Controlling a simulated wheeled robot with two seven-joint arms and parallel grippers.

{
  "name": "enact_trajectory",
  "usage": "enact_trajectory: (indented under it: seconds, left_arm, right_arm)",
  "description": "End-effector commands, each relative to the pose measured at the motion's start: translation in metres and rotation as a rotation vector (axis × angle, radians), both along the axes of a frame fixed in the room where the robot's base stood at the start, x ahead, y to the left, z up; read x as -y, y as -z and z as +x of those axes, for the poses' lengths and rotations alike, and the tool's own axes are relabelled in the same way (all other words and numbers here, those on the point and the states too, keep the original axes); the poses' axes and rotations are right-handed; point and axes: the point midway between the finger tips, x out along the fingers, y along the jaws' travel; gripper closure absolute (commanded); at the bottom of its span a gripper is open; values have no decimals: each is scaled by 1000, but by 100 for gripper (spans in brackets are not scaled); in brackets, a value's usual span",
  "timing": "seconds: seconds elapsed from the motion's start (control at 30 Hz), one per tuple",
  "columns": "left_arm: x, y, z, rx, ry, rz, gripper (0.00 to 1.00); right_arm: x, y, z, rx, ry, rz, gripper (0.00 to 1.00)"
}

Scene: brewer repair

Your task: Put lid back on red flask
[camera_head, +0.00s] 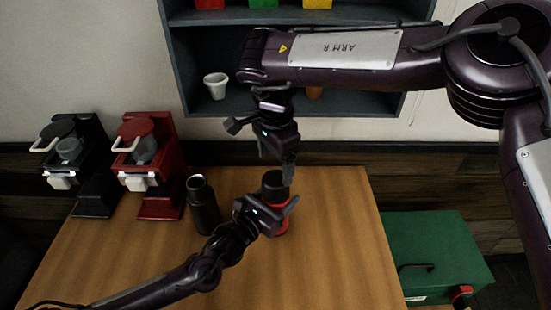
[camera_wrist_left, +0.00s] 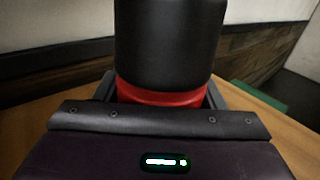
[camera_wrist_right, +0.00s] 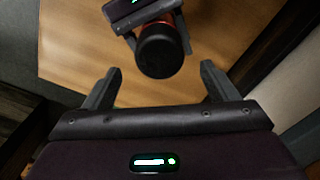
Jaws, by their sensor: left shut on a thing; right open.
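The red flask (camera_head: 281,224) stands upright on the wooden table. Its black lid (camera_head: 273,185) sits on top; the left wrist view shows the lid (camera_wrist_left: 170,45) directly above the red body (camera_wrist_left: 170,96), and I cannot tell whether it is screwed tight. My left gripper (camera_head: 276,212) is shut around the red body, below the lid. My right gripper (camera_head: 287,172) points down at the lid from above, open and empty. In the right wrist view the round lid top (camera_wrist_right: 161,54) lies just beyond and between the open fingers (camera_wrist_right: 158,82).
A dark flask (camera_head: 203,206) stands left of my left gripper. A black brewer (camera_head: 88,190) and a red brewer (camera_head: 162,195) stand at the table's left. A shelf (camera_head: 200,120) with a white cup (camera_head: 215,86) is behind; a green box (camera_head: 435,245) is right. The table's right side is clear.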

Motion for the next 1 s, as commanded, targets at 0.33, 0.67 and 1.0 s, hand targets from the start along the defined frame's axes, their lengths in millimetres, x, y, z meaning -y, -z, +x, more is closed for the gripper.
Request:
enact_trajectory:
  seconds: [0.33,0.67,1.0]
  left_arm:
    - [0,0,0,0,0,0,100]
    - [0,0,0,0,0,0,100]
    - [0,0,0,0,0,0,100]
  right_arm:
    - [1,-4,0,-2,-224,-3,20]
    - [1,0,0,-4,-222,-2,20]
    - [1,48,-1,-6,-220,-2,20]
